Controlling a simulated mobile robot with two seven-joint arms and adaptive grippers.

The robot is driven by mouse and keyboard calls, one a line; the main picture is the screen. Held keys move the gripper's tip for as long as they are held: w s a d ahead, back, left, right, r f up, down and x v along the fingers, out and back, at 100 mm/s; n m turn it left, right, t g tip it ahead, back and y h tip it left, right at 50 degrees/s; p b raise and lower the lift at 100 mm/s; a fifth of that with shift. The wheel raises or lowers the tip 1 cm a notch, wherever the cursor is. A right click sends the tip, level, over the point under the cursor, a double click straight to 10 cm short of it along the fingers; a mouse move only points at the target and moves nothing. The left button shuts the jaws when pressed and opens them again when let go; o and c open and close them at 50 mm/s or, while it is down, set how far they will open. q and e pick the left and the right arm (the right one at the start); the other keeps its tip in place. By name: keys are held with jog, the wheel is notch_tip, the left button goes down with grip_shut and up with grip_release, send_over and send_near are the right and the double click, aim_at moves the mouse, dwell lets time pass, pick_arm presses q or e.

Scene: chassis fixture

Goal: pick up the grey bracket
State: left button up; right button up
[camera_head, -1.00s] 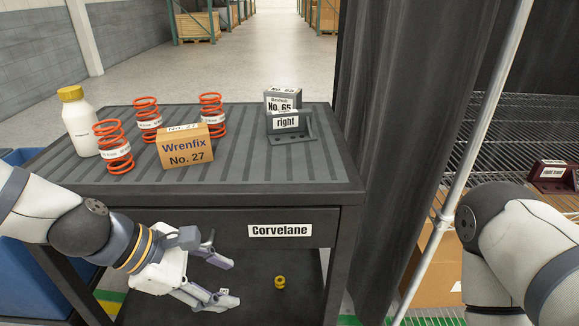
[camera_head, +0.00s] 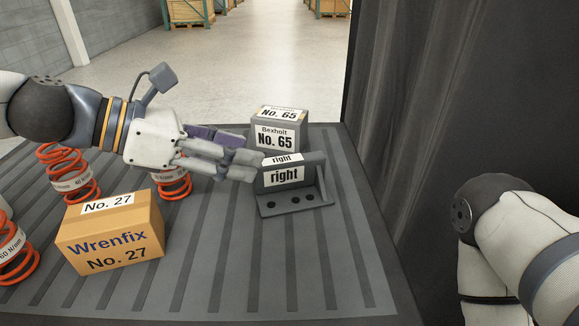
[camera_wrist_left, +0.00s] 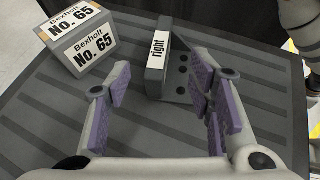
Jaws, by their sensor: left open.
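The grey bracket (camera_head: 291,186) stands on the ribbed cart top, with white labels reading "right" and a base flange with holes. It also shows in the left wrist view (camera_wrist_left: 155,72), ahead of the fingers. My left gripper (camera_head: 250,165) is open and empty. Its fingertips are just left of the bracket in the head view and overlap its left edge. In the wrist view (camera_wrist_left: 160,95) the fingers are spread, with the bracket in line with the gap between them. I cannot tell whether they touch it. My right gripper is out of view; only part of that arm shows.
A grey box labelled Bexholt No. 65 (camera_head: 281,131) stands close behind the bracket. An orange Wrenfix No. 27 box (camera_head: 110,237) and several orange springs (camera_head: 66,175) stand to the left. A dark curtain (camera_head: 450,100) hangs to the right. The cart top (camera_head: 290,270) in front is clear.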

aim_at(287, 159)
pick_arm(q)
jog(key=b+x, duration=0.1)
jog(key=x, duration=0.8)
jog(key=shift+d+b, duration=0.25)
jog(key=shift+b, duration=0.05)
jog(key=shift+a+r, duration=0.1)
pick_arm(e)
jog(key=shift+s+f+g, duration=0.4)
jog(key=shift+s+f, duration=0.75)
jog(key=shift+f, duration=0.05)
pick_arm(q)
grip_shut()
